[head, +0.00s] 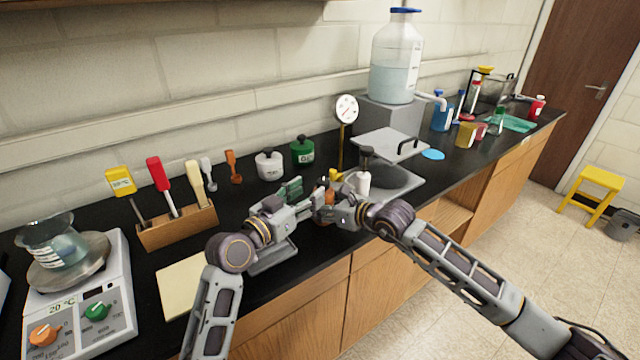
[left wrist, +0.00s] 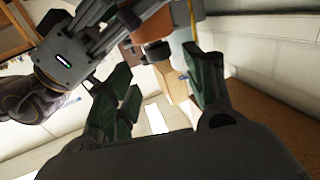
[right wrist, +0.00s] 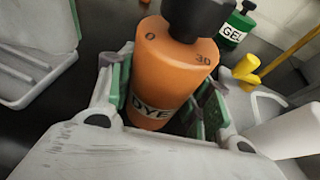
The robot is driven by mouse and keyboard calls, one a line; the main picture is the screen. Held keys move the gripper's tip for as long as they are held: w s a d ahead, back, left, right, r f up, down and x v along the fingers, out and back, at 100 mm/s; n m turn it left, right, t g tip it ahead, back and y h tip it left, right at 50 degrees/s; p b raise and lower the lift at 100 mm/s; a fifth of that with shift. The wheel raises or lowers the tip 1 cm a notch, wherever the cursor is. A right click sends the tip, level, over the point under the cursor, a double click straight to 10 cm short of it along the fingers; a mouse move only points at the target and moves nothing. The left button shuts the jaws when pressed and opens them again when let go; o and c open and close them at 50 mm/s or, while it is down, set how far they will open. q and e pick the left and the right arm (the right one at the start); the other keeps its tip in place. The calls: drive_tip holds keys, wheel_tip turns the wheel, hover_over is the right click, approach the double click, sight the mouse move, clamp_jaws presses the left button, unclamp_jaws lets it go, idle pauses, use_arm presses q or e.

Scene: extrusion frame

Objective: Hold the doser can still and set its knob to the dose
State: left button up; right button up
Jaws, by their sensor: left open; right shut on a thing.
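The doser can is orange with a DYE label (right wrist: 158,85). Its black knob (right wrist: 198,15) is partly cut off at the top of the right wrist view, and the marks 0 and 30 show on the can's top. My right gripper (right wrist: 162,100) is shut around the can's body, which looks upright. In the head view the can (head: 328,197) is mostly hidden between my grippers. My left gripper (head: 296,192) is open and close beside the can on the left. In the left wrist view its green-padded fingers (left wrist: 165,85) stand apart. The knob's setting cannot be read.
A green GEL can (head: 303,152) and a white can (head: 269,165) stand behind. A white bottle (head: 363,183) and a press-like device with a raised lid (head: 390,144) are close on the right. A scale with a beaker (head: 75,290) stands at left; the counter's front edge is near.

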sight(319, 184)
use_arm(q)
drive_tip(key=shift+x, duration=2.95)
drive_tip(key=c, duration=1)
drive_tip(key=shift+m+g+h, duration=0.3)
drive_tip(key=shift+h, duration=0.1)
drive_tip(key=o, duration=1)
drive_tip(key=shift+a, duration=0.1)
